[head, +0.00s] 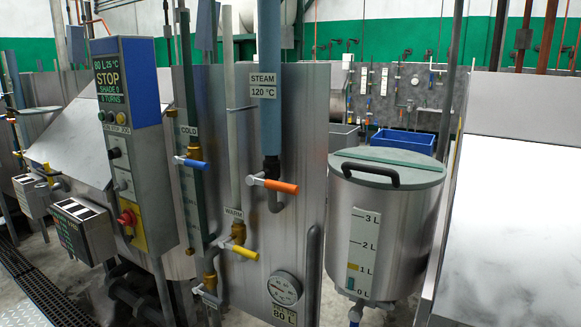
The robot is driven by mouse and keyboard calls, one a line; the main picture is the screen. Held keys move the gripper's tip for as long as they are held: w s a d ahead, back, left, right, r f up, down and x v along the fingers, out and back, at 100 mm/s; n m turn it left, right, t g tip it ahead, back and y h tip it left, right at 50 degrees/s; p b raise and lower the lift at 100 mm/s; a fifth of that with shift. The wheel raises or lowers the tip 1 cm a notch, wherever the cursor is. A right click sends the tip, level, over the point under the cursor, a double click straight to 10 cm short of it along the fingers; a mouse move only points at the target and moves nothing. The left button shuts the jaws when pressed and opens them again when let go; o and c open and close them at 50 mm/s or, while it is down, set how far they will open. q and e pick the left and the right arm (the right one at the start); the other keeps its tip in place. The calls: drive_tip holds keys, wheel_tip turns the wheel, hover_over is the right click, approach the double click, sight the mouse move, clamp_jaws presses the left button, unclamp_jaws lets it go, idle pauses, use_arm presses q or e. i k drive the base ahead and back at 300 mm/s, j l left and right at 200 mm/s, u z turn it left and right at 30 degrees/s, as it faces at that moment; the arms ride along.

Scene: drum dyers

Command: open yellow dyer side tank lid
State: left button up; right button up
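A cylindrical metal side tank (395,238) stands right of the middle in the head view. It carries a white scale marked from 0 L to 3 L, with a small yellow mark by 1 L. Its round grey-green lid (410,168) lies flat on top and looks closed. A black curved handle (366,174) is on the lid's front left. Neither of my grippers shows in the head view.
Left of the tank are a blue steam pipe (269,90), an orange-handled valve (280,187), a yellow-handled valve (240,251) and a control box (126,90). A sloping metal panel (520,200) stands close on the right. A blue bin (402,143) is behind.

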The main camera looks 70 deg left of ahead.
sight(385, 158)
drive_tip(key=u, duration=1.65)
